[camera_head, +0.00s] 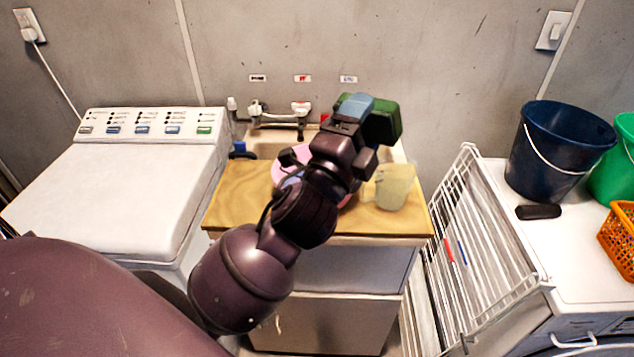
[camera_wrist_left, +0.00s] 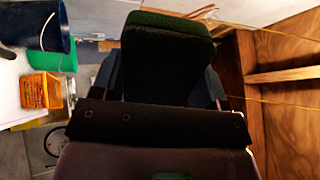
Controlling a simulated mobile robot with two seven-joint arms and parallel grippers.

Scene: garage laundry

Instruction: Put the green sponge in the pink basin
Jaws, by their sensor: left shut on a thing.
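The green sponge (camera_head: 383,121) is a dark green block held up above the sink counter in the head view. My left gripper (camera_head: 358,108) is shut on it. The sponge also shows large in the left wrist view (camera_wrist_left: 165,50), between the bluish fingers. The pink basin (camera_head: 291,157) sits at the sink, low and to the left of the sponge in the picture. My left arm and wrist hide most of the basin. My right gripper is in neither view.
A yellowish translucent container (camera_head: 395,187) stands on the wooden counter (camera_head: 240,190) right of my wrist. A washing machine (camera_head: 120,190) is at left, a white drying rack (camera_head: 480,250) at right. Behind the rack are a navy bucket (camera_head: 560,150), green bucket (camera_head: 612,175) and orange basket (camera_head: 620,238).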

